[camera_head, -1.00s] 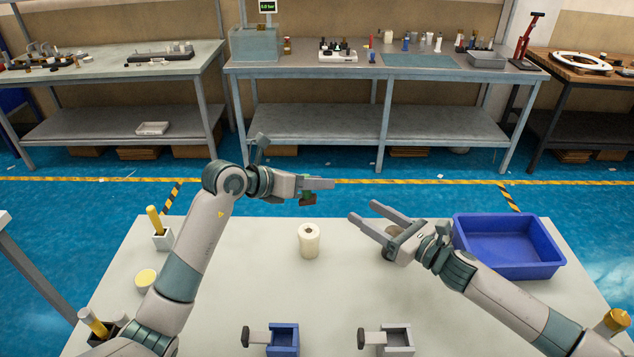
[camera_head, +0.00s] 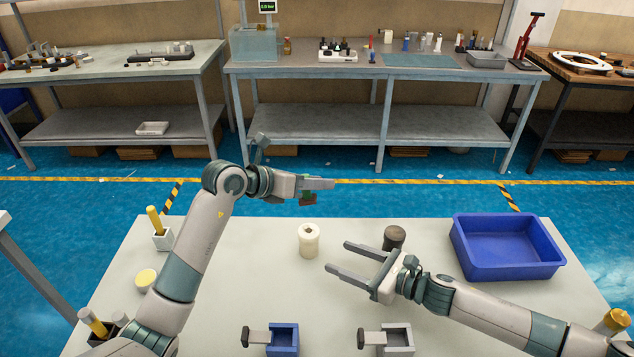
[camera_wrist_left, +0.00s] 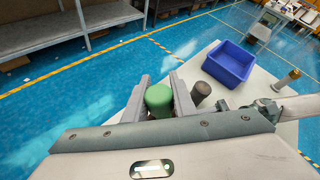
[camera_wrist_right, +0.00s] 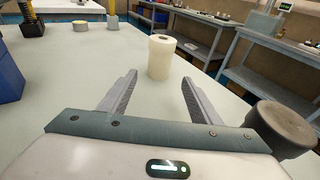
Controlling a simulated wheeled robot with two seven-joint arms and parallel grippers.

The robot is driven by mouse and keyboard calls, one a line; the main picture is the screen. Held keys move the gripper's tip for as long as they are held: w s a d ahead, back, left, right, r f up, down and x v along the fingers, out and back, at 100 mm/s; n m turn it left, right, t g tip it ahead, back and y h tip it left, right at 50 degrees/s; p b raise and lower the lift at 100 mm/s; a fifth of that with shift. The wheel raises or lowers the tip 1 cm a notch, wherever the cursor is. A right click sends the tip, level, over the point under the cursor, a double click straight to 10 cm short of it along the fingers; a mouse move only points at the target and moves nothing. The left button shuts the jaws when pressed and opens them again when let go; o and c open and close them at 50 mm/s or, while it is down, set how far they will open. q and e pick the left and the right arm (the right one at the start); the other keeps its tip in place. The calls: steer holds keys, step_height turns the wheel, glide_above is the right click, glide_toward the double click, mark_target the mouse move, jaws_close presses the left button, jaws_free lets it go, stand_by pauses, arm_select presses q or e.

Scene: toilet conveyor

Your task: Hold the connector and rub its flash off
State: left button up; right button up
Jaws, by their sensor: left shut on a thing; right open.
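My left gripper (camera_head: 331,183) is shut on a small piece with a green top and a reddish-brown lower part (camera_head: 307,200), held beyond the table's far edge. Its green end (camera_wrist_left: 159,98) shows between the fingers in the left wrist view. I cannot tell whether it is the connector. A cream cylinder (camera_head: 309,243) stands upright on the table, with a small brown spot at its top. My right gripper (camera_head: 338,256) is open and empty, just right of the cream cylinder. In the right wrist view this cylinder (camera_wrist_right: 160,60) stands beyond the fingertips, apart from them.
A dark grey cylinder (camera_head: 394,238) stands beyond my right gripper. A blue bin (camera_head: 508,270) is at the right. Blue (camera_head: 283,338) and grey (camera_head: 398,338) clamp-like fixtures are at the near edge. Yellow-handled tools (camera_head: 155,220) stand at the left. The table middle is mostly clear.

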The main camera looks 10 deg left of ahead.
mark_target(317, 248)
steer(key=shift+x, duration=4.95)
steer(key=shift+f, duration=0.1)
steer(key=c, duration=0.9)
